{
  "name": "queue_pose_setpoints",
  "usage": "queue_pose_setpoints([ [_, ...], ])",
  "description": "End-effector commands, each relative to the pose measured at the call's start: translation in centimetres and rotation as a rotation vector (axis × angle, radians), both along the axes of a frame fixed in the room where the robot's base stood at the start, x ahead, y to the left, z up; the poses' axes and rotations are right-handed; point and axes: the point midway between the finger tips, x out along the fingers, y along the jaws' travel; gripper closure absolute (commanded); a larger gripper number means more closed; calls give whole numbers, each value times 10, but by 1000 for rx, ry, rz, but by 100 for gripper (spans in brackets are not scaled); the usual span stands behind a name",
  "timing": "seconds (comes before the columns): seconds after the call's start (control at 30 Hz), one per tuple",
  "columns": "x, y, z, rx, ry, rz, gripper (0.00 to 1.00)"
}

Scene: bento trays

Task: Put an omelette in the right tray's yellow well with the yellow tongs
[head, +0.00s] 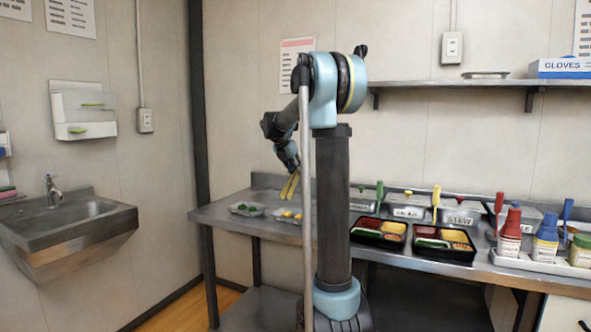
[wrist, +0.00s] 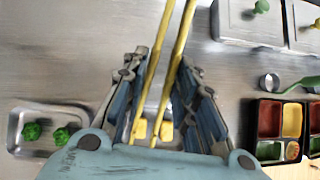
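My gripper (head: 290,172) hangs over the left part of the steel counter with the yellow tongs (head: 289,186) pointing down from it. In the wrist view its fingers (wrist: 168,95) are closed in on the two yellow tong arms (wrist: 173,55). Yellow omelette pieces (wrist: 140,129) show between the fingers, and in the head view omelettes (head: 287,213) lie in a small metal tray below the tongs. I cannot tell whether the tongs touch them. The right tray (head: 443,257) is a black bento; its yellow well (head: 455,235) is at the back right, its contents too small to tell.
The left bento tray (head: 377,243) stands beside the right one. A metal tray with green broccoli (head: 246,210) is left of the omelettes. Lidded bins with coloured handles (head: 410,202) line the back. Bottles (head: 510,235) stand at the right. Bare counter lies around the metal trays.

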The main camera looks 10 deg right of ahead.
Motion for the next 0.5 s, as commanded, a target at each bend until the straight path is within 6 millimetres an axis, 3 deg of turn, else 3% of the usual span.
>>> queue_pose_setpoints([
  [0.07, 0, 1, -7, 0, 0, 1, 76],
  [0.1, 0, 2, -6, 0, 0, 2, 70],
  [0.5, 0, 4, -7, 1, 0, 4, 70],
])
